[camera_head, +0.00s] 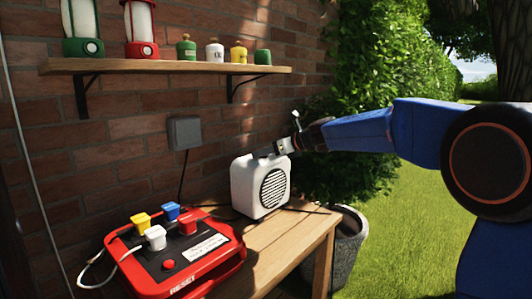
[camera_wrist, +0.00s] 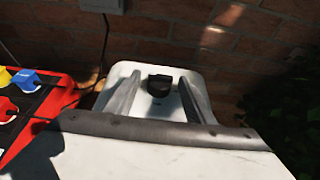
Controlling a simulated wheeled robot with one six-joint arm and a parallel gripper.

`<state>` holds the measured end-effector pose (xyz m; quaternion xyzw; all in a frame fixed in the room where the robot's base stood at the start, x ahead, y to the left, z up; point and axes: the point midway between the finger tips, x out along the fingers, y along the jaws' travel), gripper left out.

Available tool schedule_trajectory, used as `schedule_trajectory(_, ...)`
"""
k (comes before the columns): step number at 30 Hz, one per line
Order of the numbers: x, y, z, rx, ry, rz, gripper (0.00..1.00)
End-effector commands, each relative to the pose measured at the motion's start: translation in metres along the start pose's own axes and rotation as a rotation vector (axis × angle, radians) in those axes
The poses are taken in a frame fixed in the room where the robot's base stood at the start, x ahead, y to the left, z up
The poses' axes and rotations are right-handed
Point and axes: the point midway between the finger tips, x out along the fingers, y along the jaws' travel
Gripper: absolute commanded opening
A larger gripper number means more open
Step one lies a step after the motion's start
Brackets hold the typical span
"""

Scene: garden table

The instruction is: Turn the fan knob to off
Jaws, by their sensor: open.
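The white fan (camera_head: 260,185) stands on the wooden table near its right end, with its round dark grille facing forward. In the wrist view the fan's top (camera_wrist: 140,75) shows from above, with a black knob (camera_wrist: 160,83) on it. The pointing direction of the knob is too small to read. My gripper (camera_head: 276,152) is just above the fan's top in the head view. In the wrist view my gripper's two fingers (camera_wrist: 157,92) are apart, one on each side of the knob. I cannot tell whether they touch it.
A red power box (camera_head: 233,258) with coloured plugs and a red button sits left of the fan on the wooden table (camera_head: 305,228). A grey wall outlet (camera_head: 185,132) and a shelf (camera_head: 170,66) with lanterns and small tins are on the brick wall. A grey pot (camera_head: 348,240) stands at right.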

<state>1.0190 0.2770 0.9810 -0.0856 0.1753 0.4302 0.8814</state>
Motion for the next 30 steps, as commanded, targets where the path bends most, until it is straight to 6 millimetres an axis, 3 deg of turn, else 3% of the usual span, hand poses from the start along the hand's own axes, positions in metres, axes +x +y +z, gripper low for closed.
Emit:
schedule_trajectory(5,-0.0001,-0.0001,0.0000,0.000,0.000,0.000,0.49)
schedule_trajectory(11,-0.0002,0.0000,-0.0001,0.000,0.000,0.000,0.08)
schedule_trajectory(23,0.0000,-0.0031,-0.0011,-0.021,0.001,0.053,0.08)
schedule_trajectory(30,0.0007,-0.0070,-0.0010,-0.082,0.001,0.200,0.08)
